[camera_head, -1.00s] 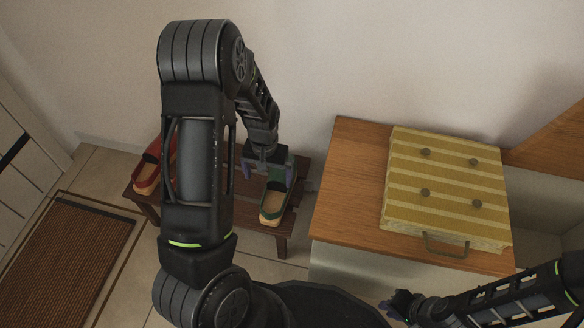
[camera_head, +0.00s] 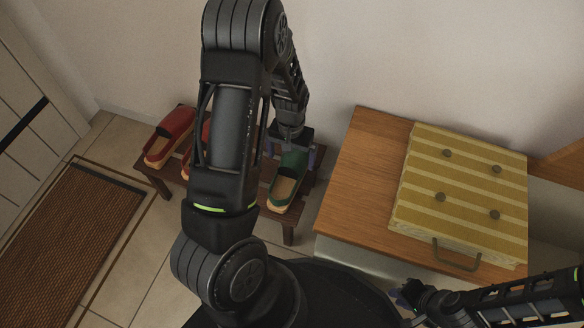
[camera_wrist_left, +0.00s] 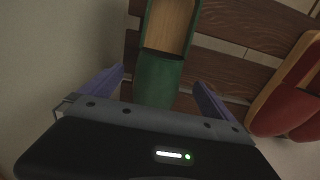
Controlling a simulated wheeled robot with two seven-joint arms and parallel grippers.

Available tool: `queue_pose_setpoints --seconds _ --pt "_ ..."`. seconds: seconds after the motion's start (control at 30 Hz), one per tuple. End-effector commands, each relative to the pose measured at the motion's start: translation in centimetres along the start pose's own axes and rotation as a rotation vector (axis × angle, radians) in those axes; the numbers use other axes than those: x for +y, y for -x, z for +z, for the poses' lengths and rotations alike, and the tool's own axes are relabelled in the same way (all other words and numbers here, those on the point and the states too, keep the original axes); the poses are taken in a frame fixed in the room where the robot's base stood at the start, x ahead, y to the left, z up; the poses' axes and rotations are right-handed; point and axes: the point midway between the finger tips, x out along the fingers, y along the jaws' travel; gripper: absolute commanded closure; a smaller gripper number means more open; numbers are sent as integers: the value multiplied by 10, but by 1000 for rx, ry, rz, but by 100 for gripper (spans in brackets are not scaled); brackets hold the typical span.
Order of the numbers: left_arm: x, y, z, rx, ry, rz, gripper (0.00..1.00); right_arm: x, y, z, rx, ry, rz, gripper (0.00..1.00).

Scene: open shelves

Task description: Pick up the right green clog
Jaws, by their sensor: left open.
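The green clog (camera_head: 285,187) sits on the right end of a dark wooden rack, its open tan heel part toward the front and its green toe toward the wall. My left gripper (camera_head: 291,152) is open at the toe end, one finger on each side. In the left wrist view the clog's green toe (camera_wrist_left: 158,78) lies between the two purple-blue fingers (camera_wrist_left: 160,93), with gaps visible on both sides; its near end is hidden behind the gripper body. Only one green clog shows. My right gripper (camera_head: 402,298) is at the lower right, away from the rack; its fingers are too small to read.
Red clogs (camera_head: 170,135) stand on the rack's left (camera_head: 155,182), one partly behind my left arm; red also shows in the wrist view (camera_wrist_left: 292,100). The wall is close behind the rack.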

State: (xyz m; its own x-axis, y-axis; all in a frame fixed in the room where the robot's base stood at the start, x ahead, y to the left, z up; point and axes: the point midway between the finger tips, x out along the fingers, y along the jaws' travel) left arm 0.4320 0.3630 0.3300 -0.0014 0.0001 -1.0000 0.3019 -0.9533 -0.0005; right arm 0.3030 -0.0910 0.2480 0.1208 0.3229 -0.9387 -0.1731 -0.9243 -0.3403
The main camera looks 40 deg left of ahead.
Motion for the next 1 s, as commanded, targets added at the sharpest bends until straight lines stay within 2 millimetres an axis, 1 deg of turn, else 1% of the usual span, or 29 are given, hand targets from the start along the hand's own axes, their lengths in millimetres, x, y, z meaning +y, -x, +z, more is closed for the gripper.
queue_pose_setpoints --seconds 0.17,0.27,0.47,0.6,1.0 --pt "0 1 0 1 0 0 0 0 0 0 0 0 0 82" --pt "0 -5 0 0 0 0 0 1 -4 0 2 0 0 82" --pt "1 -36 -2 0 1 0 0 8 -25 -2 9 -1 0 82" --pt "1 -50 -3 1 1 1 0 10 -32 -3 15 -1 0 82" --pt "1 -51 -3 1 1 1 0 9 -31 -4 17 -1 0 82"
